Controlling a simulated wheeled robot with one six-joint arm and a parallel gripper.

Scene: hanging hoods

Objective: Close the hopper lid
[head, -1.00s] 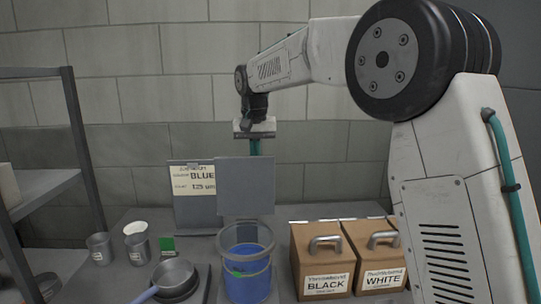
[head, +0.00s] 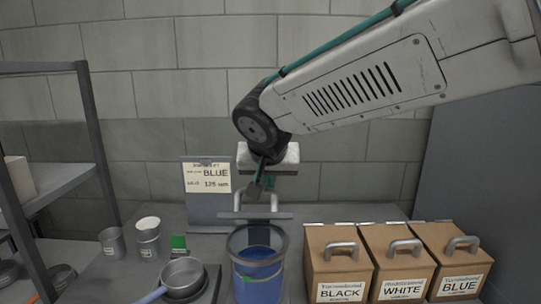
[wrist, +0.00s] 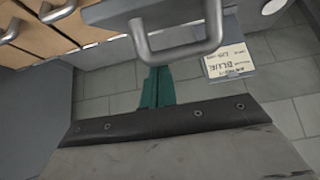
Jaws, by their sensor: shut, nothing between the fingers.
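The hopper (head: 257,270) is a clear round tub with a dark rim and blue contents, upright on the bench. Its flat grey lid (head: 255,215) stands above the rim at the back, seen nearly edge-on and partly tilted down, with the hopper mouth uncovered. The lid's bar handle (head: 240,200) sticks up from its upper side. My gripper (head: 256,190) is shut and empty, just behind and above the lid at the handle. In the wrist view, the teal fingers (wrist: 157,85) reach toward the lid (wrist: 130,10) beside its handle (wrist: 180,52). I cannot tell whether they touch.
Brown boxes labelled BLACK (head: 338,265), WHITE (head: 398,262) and BLUE (head: 452,262) stand to the right. A pan (head: 183,277) and grey cups (head: 148,240) sit left. A BLUE sign board (head: 207,195) stands behind. A shelf rack (head: 90,130) is far left.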

